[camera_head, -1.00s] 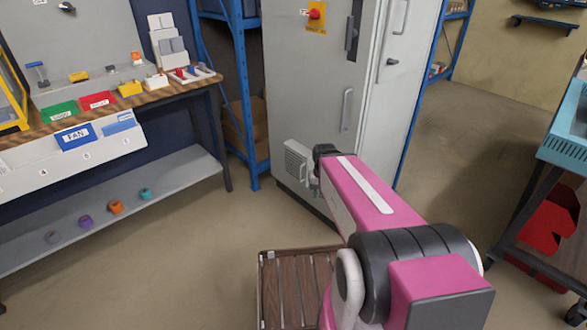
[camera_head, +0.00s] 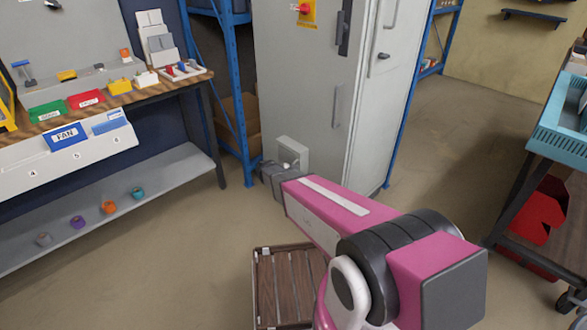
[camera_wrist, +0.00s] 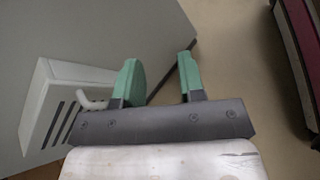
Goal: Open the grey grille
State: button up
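The grey grille (camera_head: 292,148) is a small square panel low on the side of the tall grey cabinet (camera_head: 300,85). In the wrist view the grille (camera_wrist: 42,103) shows dark slots and a pale curved handle (camera_wrist: 91,102). I cannot tell whether it stands slightly ajar. My gripper (camera_wrist: 160,68) has two green fingers spread apart with nothing between them. The handle is left of the left finger and seems outside the grip; whether they touch is unclear. In the head view my gripper's dark body is just below and left of the grille, and its fingertips are unclear.
A slatted wooden pallet (camera_head: 286,285) lies on the floor below my arm. A blue shelf rack (camera_head: 232,90) and a workbench (camera_head: 165,92) stand left. A cart with a teal tray (camera_head: 560,140) is right. Open floor lies between the cabinet and cart.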

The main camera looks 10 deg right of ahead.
aim_at(289, 161)
jog(key=w+a+f+n+t+h, duration=0.4)
jog(key=w+a+n+t, duration=0.2)
jog(key=w+a+n, duration=0.3)
jog(key=shift+m, duration=0.4)
jog(key=x, duration=0.9)
jog(key=shift+w+d+r, duration=0.2)
jog(key=shift+r, duration=0.1)
grip_shut()
